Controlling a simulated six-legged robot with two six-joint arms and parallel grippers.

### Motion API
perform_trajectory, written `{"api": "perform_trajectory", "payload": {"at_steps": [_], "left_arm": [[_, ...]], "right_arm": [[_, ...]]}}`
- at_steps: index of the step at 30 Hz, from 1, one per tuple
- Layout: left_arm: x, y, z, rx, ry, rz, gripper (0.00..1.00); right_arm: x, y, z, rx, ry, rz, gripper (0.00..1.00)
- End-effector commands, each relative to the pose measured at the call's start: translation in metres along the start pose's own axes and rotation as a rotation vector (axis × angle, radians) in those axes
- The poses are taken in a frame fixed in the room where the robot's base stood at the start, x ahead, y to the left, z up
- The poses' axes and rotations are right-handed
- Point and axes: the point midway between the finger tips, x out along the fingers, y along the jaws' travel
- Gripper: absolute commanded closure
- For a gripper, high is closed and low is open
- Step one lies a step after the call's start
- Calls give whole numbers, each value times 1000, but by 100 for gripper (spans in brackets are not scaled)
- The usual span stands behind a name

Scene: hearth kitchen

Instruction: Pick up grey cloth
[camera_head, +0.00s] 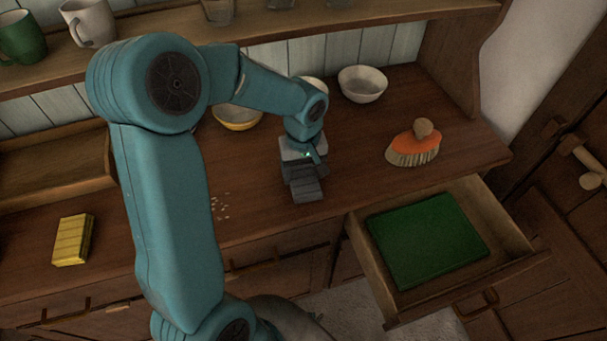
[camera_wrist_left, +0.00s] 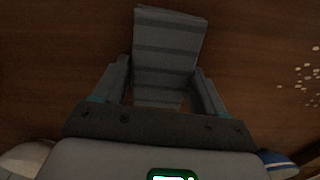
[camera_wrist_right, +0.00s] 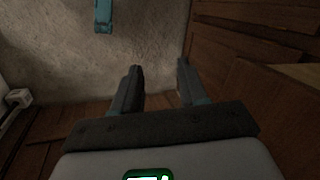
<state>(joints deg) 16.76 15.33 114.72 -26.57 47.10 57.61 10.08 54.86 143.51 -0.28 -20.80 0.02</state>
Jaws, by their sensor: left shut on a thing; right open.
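The grey cloth (camera_head: 307,189) is a folded, banded grey block on the wooden counter, under my left gripper (camera_head: 302,171). In the left wrist view the cloth (camera_wrist_left: 167,50) runs between the two fingers of my left gripper (camera_wrist_left: 161,85), which are shut on it. Whether the cloth touches the counter or is just above it I cannot tell. My right gripper (camera_wrist_right: 160,82) shows only in its own wrist view, open and empty, facing a pale wall or floor surface.
An orange brush (camera_head: 415,145) stands to the right on the counter. An open drawer (camera_head: 384,296) holds a green cloth (camera_head: 427,240). A yellow sponge or packet (camera_head: 73,240) is at left. Bowls (camera_head: 362,84) stand at the back. Pale crumbs (camera_head: 220,205) lie left of the cloth.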

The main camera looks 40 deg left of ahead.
Motion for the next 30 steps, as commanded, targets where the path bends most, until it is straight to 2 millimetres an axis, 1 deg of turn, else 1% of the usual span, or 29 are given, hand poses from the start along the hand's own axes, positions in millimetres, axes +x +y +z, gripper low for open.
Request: {"api": "perform_trajectory", "payload": {"at_steps": [5,8,11,14,18,21,25,27,30], "left_arm": [[-8,1,0,0,2,1,58],[-23,1,-1,0,4,3,58],[-45,1,-1,-1,5,5,58],[-75,1,-1,0,6,5,58],[-120,1,-1,1,6,6,58],[-148,1,0,1,3,5,58],[-176,1,0,0,2,3,58],[-187,1,0,0,2,2,58],[-196,1,0,0,1,1,58]], "right_arm": [[0,0,0,0,0,0,57],[-1,0,0,0,0,0,57],[-2,-1,0,0,0,0,57],[-4,-1,0,0,0,0,57],[-6,-2,0,0,0,0,57],[-8,-3,0,0,0,0,57],[-11,-4,0,0,0,0,57],[-12,-4,0,0,0,0,57],[-13,-5,0,0,0,0,57]]}}
